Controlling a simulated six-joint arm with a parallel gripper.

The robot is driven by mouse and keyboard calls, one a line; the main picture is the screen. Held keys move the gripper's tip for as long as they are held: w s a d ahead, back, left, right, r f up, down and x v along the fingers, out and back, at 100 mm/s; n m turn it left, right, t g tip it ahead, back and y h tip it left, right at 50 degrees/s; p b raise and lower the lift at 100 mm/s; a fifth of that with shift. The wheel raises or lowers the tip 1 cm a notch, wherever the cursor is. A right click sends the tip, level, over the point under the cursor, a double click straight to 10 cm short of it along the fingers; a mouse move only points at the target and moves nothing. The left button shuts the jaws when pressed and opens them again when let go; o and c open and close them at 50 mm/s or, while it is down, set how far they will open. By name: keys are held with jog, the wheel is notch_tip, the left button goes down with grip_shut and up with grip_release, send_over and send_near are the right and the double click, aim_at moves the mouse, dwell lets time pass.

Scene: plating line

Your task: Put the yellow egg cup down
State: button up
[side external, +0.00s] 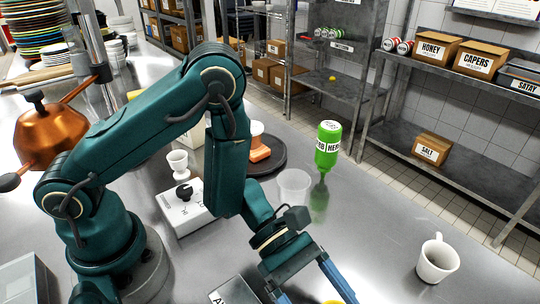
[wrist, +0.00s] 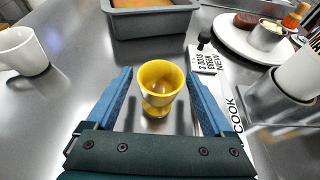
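The yellow egg cup (wrist: 158,80) stands upright between the two blue fingers of my gripper (wrist: 159,74) in the wrist view. The fingers are spread on either side of its bowl, with a narrow gap seeming to show at each side. Its foot appears to be on the steel counter. In the side view my gripper (side external: 312,286) points down at the bottom edge, its fingertips cut off. Only a sliver of the yellow egg cup (side external: 332,301) shows there between the fingers.
A white mug (wrist: 22,52) stands left in the wrist view. A grey loaf tin (wrist: 150,24) is behind the cup, and a white plate (wrist: 232,38) with food is at back right. A green bottle (side external: 327,158) stands farther back.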

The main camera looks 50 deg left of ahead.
jog(key=shift+r, duration=0.15)
jog(key=shift+a+r, duration=0.15)
jog(key=shift+a, duration=0.15)
jog(key=v, duration=1)
jog(key=shift+w, duration=0.1)
jog(key=shift+a+r, duration=0.25)
jog(key=shift+a, duration=0.35)
jog(key=s+a+r+m+g+y, duration=0.2)
jog(key=s+r+m+y, duration=0.35)
jog(key=m, duration=0.55)
jog(key=a+r+m+t+y, duration=0.4)
jog(key=a+m+t+y, duration=0.3)
jog(key=a, duration=0.3)
jog(key=shift+w+a+t+y, duration=0.25)
jog(key=shift+w+t+y, duration=0.05)
jog(key=shift+y, duration=0.15)
